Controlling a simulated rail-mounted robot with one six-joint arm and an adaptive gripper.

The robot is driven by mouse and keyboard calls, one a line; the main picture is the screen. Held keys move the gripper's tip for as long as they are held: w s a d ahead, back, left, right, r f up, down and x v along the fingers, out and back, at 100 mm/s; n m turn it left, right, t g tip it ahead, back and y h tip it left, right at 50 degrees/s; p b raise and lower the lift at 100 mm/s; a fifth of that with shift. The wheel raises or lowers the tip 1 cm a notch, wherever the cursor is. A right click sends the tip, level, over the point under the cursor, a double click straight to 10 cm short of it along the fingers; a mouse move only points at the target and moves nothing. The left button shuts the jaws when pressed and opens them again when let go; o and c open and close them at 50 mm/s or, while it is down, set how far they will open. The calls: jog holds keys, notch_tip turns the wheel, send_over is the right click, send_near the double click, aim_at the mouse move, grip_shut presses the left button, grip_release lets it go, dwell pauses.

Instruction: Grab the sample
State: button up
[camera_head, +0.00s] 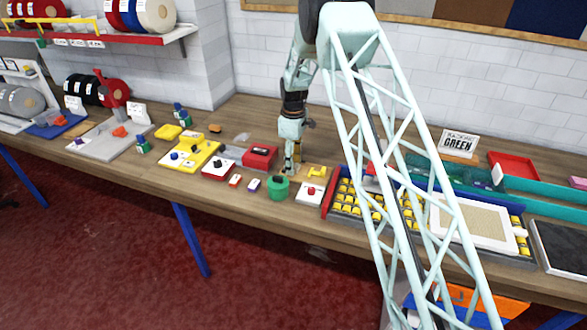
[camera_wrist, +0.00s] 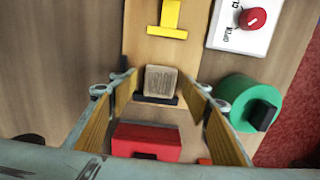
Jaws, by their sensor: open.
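A small beige block with a textured face, which looks like the sample (camera_wrist: 160,80), sits on a wooden strip against a dark holder in the wrist view. My gripper (camera_wrist: 163,86) is open, with one finger to the left of the block and one to the right. Gaps show on both sides, and I cannot tell its height above the block. In the head view my gripper (camera_head: 291,163) points down over the bench behind the green round device (camera_head: 277,188); the sample cannot be made out there.
A red block (camera_wrist: 146,142) shows between the fingers' near parts. A yellow bracket (camera_wrist: 170,17) lies beyond the sample. A white panel with a red knob (camera_wrist: 252,18) is at upper right. A tray of yellow pieces (camera_head: 328,205) stands to the right on the bench.

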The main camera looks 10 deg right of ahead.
jog(key=shift+f, duration=0.15)
jog(key=shift+c, duration=0.7)
jog(key=c, duration=0.7)
